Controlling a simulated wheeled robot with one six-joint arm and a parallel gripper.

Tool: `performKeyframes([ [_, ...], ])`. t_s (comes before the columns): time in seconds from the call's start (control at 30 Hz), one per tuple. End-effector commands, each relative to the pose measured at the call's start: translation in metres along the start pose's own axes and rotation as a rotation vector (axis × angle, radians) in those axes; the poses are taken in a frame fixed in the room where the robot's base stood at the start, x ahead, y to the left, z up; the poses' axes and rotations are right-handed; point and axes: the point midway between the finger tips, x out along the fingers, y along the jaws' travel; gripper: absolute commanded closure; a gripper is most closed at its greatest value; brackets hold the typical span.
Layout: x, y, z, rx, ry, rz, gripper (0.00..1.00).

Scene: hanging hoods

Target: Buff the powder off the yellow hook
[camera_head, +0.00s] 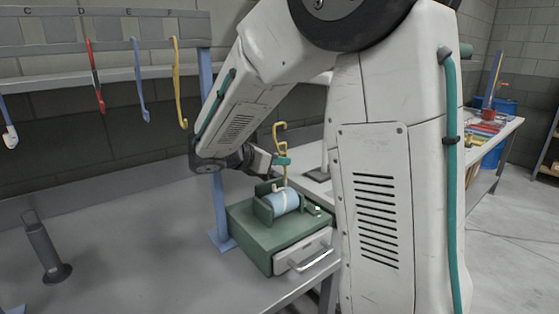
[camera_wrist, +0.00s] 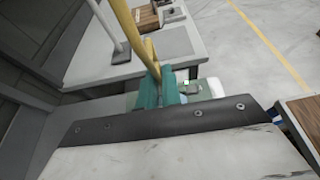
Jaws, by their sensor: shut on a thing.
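My gripper (camera_head: 282,161), with teal fingers, is shut on a yellow hook (camera_head: 280,131). The hook stands roughly upright, its curved top above the fingers and its lower shank below them. In the wrist view the yellow hook (camera_wrist: 129,28) runs up from between the teal fingers (camera_wrist: 156,92). Under the hook is a green buffing unit (camera_head: 258,236) with a pale blue roller (camera_head: 284,202). The hook's lower end is close to the roller; I cannot tell whether it touches. Powder on the hook cannot be made out. A second yellow hook (camera_head: 178,83) hangs under F.
A rail (camera_head: 100,47) at the left carries a red hook (camera_head: 95,75) and blue hooks (camera_head: 138,80). A blue post (camera_head: 217,200) stands left of the unit. A grey cylinder stand (camera_head: 43,248) is on the bench (camera_head: 130,255). Bench between them is clear.

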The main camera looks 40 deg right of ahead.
Motion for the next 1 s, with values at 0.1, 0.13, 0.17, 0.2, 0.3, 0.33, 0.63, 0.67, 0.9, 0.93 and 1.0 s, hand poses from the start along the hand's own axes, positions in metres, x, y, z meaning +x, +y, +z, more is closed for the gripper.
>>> performKeyframes([
  [0.1,0.0002,0.0000,-0.0004,0.000,0.000,0.000,1.00],
  [0.13,0.0003,0.0000,-0.0007,0.000,0.000,0.000,1.00],
  [0.17,0.0004,0.0001,-0.0010,0.000,0.000,0.000,1.00],
  [0.2,0.0005,0.0001,-0.0014,0.000,0.000,0.000,1.00],
  [0.3,0.0009,0.0001,-0.0025,0.000,0.000,0.000,1.00],
  [0.33,0.0011,0.0001,-0.0029,0.000,0.000,0.000,1.00],
  [0.63,0.0020,0.0001,-0.0053,0.000,0.000,0.000,1.00],
  [0.67,0.0020,0.0001,-0.0053,0.000,0.000,0.000,1.00],
  [0.9,0.0020,0.0001,-0.0054,0.000,0.000,0.000,1.00],
  [0.93,0.0020,0.0001,-0.0054,0.000,0.000,0.000,1.00],
  [1.0,0.0020,0.0001,-0.0054,0.000,0.000,0.000,1.00],
])
